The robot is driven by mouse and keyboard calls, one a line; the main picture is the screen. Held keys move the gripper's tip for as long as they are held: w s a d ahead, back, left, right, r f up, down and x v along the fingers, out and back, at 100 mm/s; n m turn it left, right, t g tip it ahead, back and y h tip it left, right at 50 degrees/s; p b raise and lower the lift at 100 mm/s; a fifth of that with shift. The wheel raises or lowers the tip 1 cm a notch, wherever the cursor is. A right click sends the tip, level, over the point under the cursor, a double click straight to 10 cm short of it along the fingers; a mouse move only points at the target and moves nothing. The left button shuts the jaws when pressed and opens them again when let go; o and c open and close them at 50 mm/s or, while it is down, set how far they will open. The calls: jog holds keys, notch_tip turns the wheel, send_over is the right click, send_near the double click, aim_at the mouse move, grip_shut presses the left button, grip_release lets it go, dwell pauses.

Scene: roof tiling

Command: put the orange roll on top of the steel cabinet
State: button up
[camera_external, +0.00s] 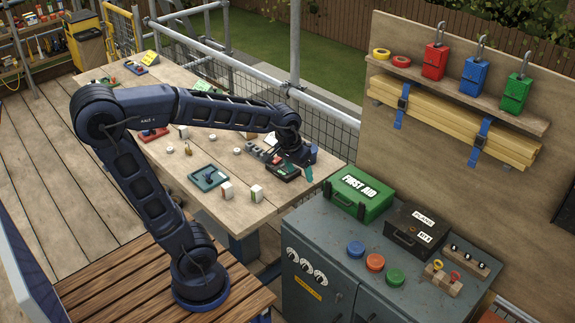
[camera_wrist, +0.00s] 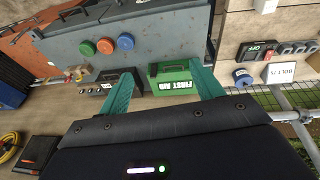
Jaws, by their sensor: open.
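My gripper (camera_external: 308,173) is above the far right end of the workbench, well away from the roll. In the wrist view its teal fingers (camera_wrist: 164,92) are spread with nothing held between them. I do not see the shelf roll there.
Red, blue and green padlocks (camera_external: 474,77) stand on the shelf right of the rolls. Strapped yellow planks (camera_external: 450,122) hang below it. The workbench (camera_external: 222,215) holds several small parts and a blue-green tray (camera_external: 207,177). A metal railing (camera_external: 240,70) runs behind the bench.

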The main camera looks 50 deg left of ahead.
jog(key=s+a+r+t, duration=0.1)
jog(key=s+a+r, duration=0.1)
jog(key=s+a, duration=0.6)
jog(key=shift+s+a+m+t+y, duration=0.2)
jog(key=shift+s+m+t+y, duration=0.15)
jog(key=shift+s, duration=2.4)
